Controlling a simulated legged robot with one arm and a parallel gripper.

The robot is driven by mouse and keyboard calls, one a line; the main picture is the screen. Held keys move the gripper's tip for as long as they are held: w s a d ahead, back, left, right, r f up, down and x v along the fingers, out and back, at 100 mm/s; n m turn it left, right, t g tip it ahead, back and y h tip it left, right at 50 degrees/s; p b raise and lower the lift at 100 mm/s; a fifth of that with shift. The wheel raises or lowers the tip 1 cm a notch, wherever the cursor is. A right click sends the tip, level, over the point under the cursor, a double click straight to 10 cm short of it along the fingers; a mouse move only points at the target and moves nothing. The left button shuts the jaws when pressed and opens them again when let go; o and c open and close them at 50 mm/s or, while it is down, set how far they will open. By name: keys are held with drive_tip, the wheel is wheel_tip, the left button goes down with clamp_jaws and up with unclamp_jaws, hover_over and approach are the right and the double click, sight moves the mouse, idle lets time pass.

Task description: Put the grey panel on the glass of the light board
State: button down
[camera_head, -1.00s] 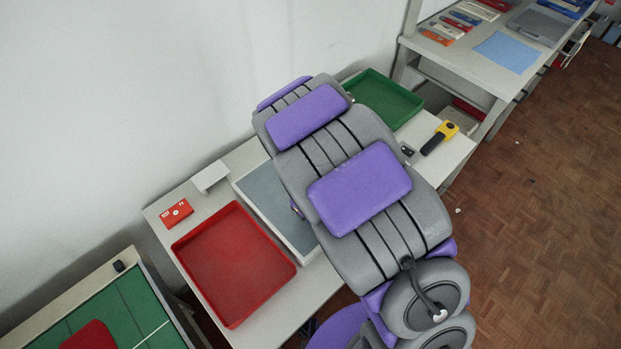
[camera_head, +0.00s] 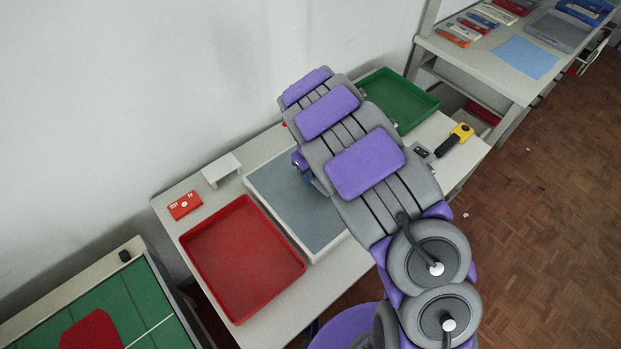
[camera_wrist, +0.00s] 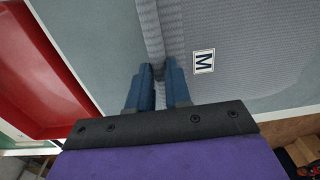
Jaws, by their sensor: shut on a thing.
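The grey panel (camera_wrist: 235,35) is a ribbed cloth with a white label marked M. In the wrist view it spreads over the light board's smooth grey glass (camera_wrist: 88,45), which is bare at the left. My gripper (camera_wrist: 160,72) has its blue fingers shut on a raised ridge of the panel along its left side. I cannot tell whether the rest of the panel touches the glass. In the head view the light board (camera_head: 292,200) has a pale frame, and my arm hides its right part and the panel.
A red tray (camera_head: 242,258) stands just left of the light board. A white bracket (camera_head: 222,170) and a red box (camera_head: 185,205) are behind it. A green tray (camera_head: 398,98) and a yellow-black tool (camera_head: 454,140) lie beyond my arm. The wall is close behind the table.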

sight(316, 179)
drive_tip(key=d+f, duration=0.1)
drive_tip(key=f, duration=0.2)
drive_tip(key=shift+d+b, duration=0.35)
drive_tip(key=shift+b, duration=0.05)
drive_tip(key=shift+d+f, duration=0.1)
drive_tip(key=shift+d, duration=0.1)
drive_tip(key=shift+a, duration=0.4)
drive_tip(key=c, duration=1.3)
unclamp_jaws()
drive_tip(key=shift+a+f, duration=0.1)
drive_tip(key=shift+a, duration=0.3)
drive_tip(key=shift+o, duration=1.2)
drive_tip(key=shift+d, duration=0.55)
wheel_tip(316, 179, up, 12)
drive_tip(key=p, duration=0.2)
drive_tip(key=shift+a, duration=0.2)
drive_tip(key=shift+d+r, duration=0.1)
drive_tip(key=shift+r, duration=0.15)
